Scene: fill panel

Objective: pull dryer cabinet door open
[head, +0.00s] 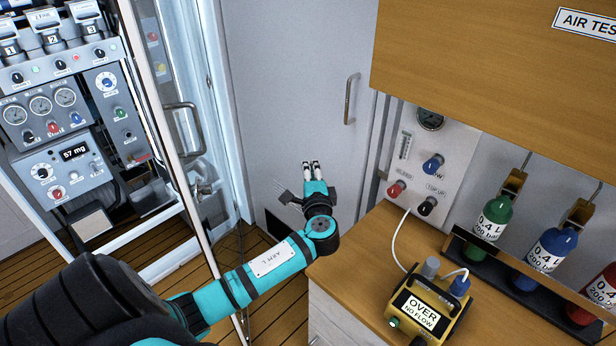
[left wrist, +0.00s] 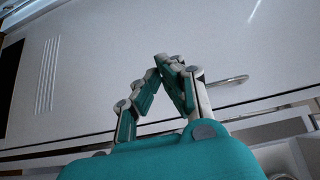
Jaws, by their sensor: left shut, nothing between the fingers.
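A plain pale grey door (head: 285,85) stands behind my left gripper, with an upright metal bar handle (head: 350,98) near its right edge. I take it as the dryer cabinet door; no label shows on it. It looks closed. My left gripper (head: 312,170) is shut and empty, in front of the door and below the handle. In the left wrist view, the shut fingertips (left wrist: 166,62) show against the pale door surface (left wrist: 120,45). The handle (left wrist: 228,82) is right of the fingers there, apart from them. My right gripper is not in view.
Left of the door, a clear-fronted cabinet with its own handle (head: 184,128) stands by a gauge panel (head: 50,125). At right, a wooden counter (head: 375,245) holds a yellow meter (head: 428,308) and bottles (head: 492,222). A valve panel (head: 432,160) adjoins the door.

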